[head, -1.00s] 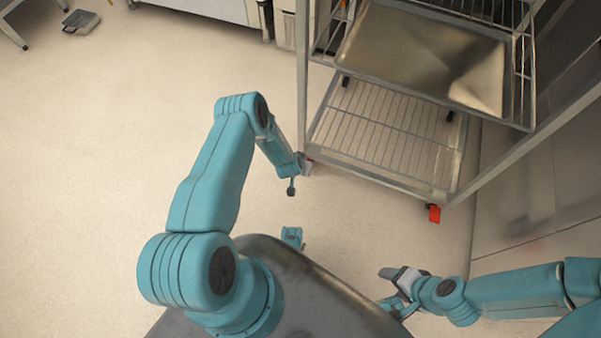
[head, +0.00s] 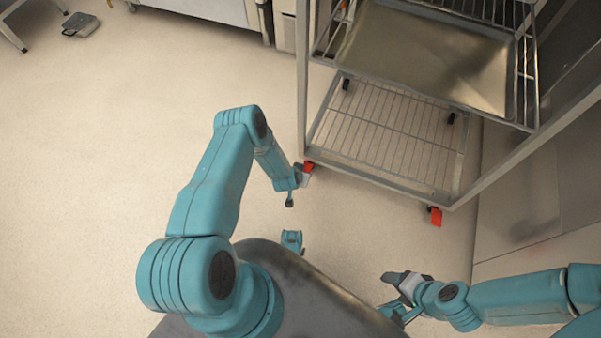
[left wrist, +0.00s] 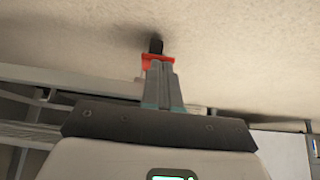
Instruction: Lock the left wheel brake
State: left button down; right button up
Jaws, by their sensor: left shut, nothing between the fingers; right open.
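The rack's left wheel brake is a red pedal (head: 309,167) at the near left foot of the wheeled rack (head: 303,100). In the left wrist view the red pedal (left wrist: 158,61) shows just beyond my fingertips, with a dark wheel (left wrist: 156,45) behind it. My left gripper (head: 303,178) is shut and empty, right at the pedal. In the left wrist view its closed fingers (left wrist: 161,78) overlap the pedal's near edge; I cannot tell whether they touch it. My right gripper (head: 391,284) is open and empty, low over the floor, away from the rack.
A second red pedal (head: 436,217) is at the rack's near right foot. The rack holds a metal tray (head: 420,55) above a wire shelf (head: 385,135). A wall (head: 530,190) stands close on the right.

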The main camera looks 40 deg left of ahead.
pick_arm(q)
jog(key=shift+s+f, duration=0.1)
jog(key=shift+f, duration=0.1)
jog(key=f+t+b, duration=0.1)
jog(key=s+f+b, duration=0.1)
jog(key=f+b, duration=0.1)
jog(key=shift+s+d+f+t+y, duration=0.15)
jog(key=shift+f+t+y, duration=0.15)
jog(key=shift+t, duration=0.1)
jog(key=shift+r, duration=0.15)
jog(key=shift+r+p, duration=0.5)
jog(key=shift+r, duration=0.25)
